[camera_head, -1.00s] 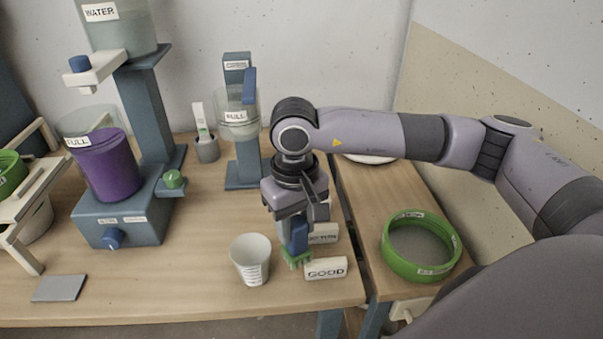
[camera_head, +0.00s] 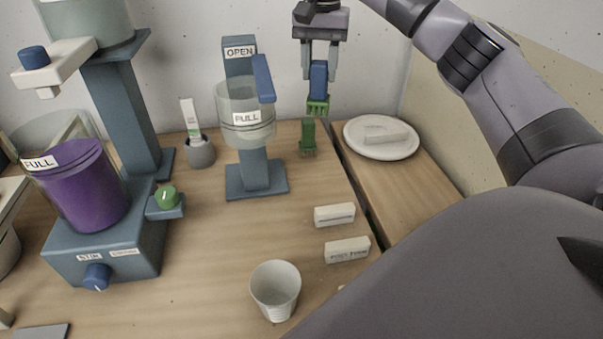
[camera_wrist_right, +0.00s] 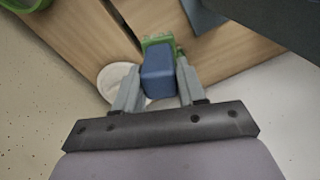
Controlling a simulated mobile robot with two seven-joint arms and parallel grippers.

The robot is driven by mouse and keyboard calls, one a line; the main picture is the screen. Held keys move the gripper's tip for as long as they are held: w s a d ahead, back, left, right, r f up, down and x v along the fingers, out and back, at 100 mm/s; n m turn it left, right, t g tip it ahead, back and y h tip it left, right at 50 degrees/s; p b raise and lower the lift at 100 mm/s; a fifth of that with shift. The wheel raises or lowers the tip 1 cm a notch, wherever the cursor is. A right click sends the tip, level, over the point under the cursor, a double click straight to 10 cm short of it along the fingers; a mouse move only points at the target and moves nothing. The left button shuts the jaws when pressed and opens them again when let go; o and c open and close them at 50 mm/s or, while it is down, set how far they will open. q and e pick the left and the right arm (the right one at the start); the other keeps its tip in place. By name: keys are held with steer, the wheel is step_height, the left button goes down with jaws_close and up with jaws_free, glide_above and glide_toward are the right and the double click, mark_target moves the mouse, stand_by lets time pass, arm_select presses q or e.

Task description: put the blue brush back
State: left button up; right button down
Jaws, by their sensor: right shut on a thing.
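The blue brush (camera_head: 318,76) has a blue handle and a green toothed head that points down. My right gripper (camera_head: 318,64) is shut on its handle and holds it upright above the back of the table. A small dark green upright piece (camera_head: 308,134) stands on the table just below the brush head; the two look apart, but depth is hard to judge. In the right wrist view the blue handle (camera_wrist_right: 158,78) sits between the fingers, with the green head beyond it. My left gripper is not in view.
Left of the brush stand a clear "FULL" vessel on a blue stand (camera_head: 257,172) and a grey cup with a white stick (camera_head: 200,152). A white plate (camera_head: 352,147) with a block lies right. White blocks (camera_head: 334,214) and a white cup (camera_head: 275,290) are in front.

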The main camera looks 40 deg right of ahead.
mark_target(320, 101)
steer(key=shift+d, duration=0.25)
step_height(320, 101, down, 20)
steer(key=shift+r+b, duration=0.25)
steer(key=shift+b, duration=0.1)
steer(key=shift+f, duration=0.1)
steer(key=c, duration=0.6)
jaws_free()
steer(key=shift+c, duration=0.2)
step_height(320, 101, up, 12)
steer(key=shift+r, duration=0.15)
